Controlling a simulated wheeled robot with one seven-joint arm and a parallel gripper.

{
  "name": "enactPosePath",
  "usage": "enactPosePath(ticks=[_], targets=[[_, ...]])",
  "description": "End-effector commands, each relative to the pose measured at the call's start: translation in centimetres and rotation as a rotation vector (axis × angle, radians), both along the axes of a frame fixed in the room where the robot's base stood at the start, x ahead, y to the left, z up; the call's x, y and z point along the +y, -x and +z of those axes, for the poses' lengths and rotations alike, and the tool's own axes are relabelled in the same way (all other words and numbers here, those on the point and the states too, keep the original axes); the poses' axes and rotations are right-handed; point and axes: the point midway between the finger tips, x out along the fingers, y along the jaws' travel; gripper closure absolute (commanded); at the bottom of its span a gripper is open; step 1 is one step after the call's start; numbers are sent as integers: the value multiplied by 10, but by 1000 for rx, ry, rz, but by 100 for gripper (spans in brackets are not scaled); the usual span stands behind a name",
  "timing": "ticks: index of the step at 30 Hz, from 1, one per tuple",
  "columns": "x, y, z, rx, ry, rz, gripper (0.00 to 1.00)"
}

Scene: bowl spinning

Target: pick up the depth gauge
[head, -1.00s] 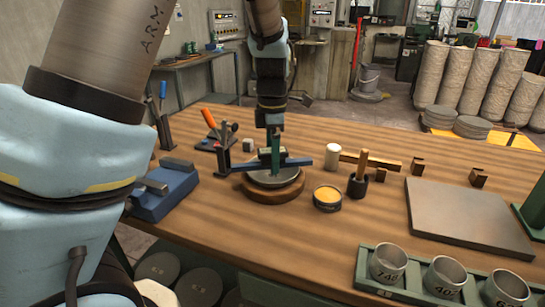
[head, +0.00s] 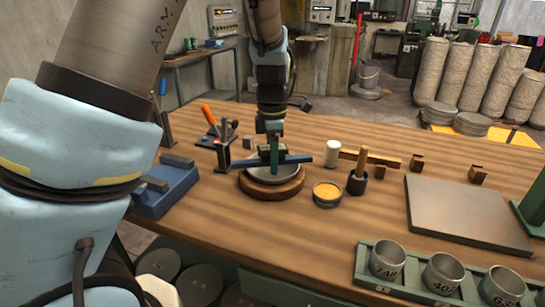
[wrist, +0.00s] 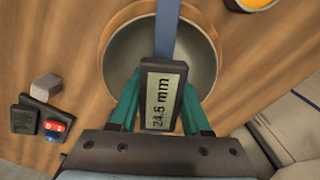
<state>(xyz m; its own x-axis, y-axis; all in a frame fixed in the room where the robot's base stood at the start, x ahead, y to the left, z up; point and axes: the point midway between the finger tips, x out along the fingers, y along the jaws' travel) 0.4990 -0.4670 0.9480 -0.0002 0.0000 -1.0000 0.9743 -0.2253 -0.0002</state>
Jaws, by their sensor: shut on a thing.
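The depth gauge has a dark body with a display reading 24.5 mm (wrist: 162,97) and a long blue bar (head: 298,159). My gripper (head: 274,158) is shut on the gauge body. Its green fingers lie on either side of the display in the wrist view (wrist: 160,105). The gauge is held over a grey metal bowl (head: 289,174), with the blue bar reaching across it. The bowl sits on a round wooden base (head: 272,189). The head view does not clearly show the gap between bar and rim.
A blue block-like vice (head: 165,192) and a stand with tools (head: 222,150) are at the left. A grey plate (head: 465,213) lies further right.

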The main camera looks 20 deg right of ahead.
Motion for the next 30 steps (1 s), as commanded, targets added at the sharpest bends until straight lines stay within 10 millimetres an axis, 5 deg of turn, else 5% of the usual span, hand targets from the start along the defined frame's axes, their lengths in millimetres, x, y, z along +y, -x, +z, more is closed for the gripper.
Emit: enactPosePath(ticks=[5, 20, 30], targets=[[0, 0, 0, 0, 0, 0, 100], [-1, 0, 4, -1, 2, -1, 100], [-2, -1, 63, -4, 5, -1, 100]])
